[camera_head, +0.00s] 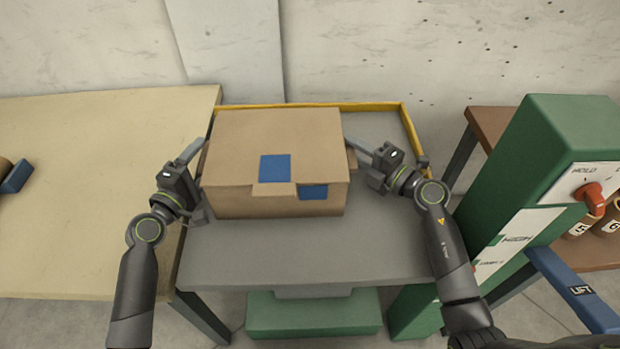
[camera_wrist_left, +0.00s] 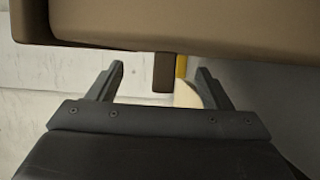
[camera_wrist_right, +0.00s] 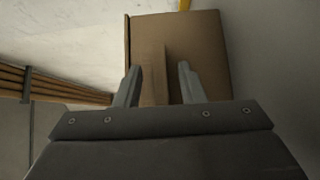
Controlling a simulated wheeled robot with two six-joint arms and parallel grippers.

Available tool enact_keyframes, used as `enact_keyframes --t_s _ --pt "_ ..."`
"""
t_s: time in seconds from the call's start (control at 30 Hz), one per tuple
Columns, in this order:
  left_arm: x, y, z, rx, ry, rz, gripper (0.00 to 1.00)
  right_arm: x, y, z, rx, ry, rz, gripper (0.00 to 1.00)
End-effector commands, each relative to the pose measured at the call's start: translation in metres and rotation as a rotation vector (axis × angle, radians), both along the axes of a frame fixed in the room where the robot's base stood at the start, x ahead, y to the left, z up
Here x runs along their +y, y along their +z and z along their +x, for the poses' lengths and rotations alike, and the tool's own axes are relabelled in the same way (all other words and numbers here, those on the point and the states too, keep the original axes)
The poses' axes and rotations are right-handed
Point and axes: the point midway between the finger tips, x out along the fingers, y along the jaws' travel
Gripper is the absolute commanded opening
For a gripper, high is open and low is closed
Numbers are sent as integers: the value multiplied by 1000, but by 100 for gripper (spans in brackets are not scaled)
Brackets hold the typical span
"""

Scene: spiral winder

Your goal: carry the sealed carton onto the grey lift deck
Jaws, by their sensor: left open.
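The brown sealed carton (camera_head: 265,145), with blue patches on its top and front, rests on the grey lift deck (camera_head: 300,252), inside the yellow edging at the back and right. My left gripper (camera_head: 190,178) is open beside the carton's left side; in the left wrist view a brown tab (camera_wrist_left: 163,72) lies ahead between its spread fingers, apart from them. My right gripper (camera_head: 370,162) is at the carton's right side. In the right wrist view its fingers stand apart around another brown tab (camera_wrist_right: 153,75), with a gap to one finger.
A pale wooden table (camera_head: 70,200) adjoins the deck on the left. A green cabinet (camera_head: 545,170) with a red knob (camera_head: 592,196) and a blue bar marked LIFT (camera_head: 575,290) stand at the right. A concrete wall (camera_head: 380,50) closes off the back. The deck's front is clear.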

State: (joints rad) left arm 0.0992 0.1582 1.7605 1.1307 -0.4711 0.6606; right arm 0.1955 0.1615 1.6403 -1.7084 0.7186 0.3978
Motion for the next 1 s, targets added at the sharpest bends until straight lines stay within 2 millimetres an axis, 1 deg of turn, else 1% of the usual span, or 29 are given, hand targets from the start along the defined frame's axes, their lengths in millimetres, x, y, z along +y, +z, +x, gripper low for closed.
enact_keyframes --t_s 0.17,0.4,0.5,0.6,0.7,1.0 --pt "13 -2 -27 3 1 3 72 0 0 0 0 0 0 36" --pt "34 -1 -72 3 1 5 72 0 0 0 0 0 0 36" --pt "41 -1 -87 4 0 4 72 0 0 0 0 0 0 36" --pt "46 -1 -97 2 1 2 72 0 0 0 0 0 0 36" --pt "48 -1 -102 1 0 3 72 0 0 0 0 0 0 36" --pt "49 -1 -105 1 0 0 72 0 0 0 0 0 0 36"
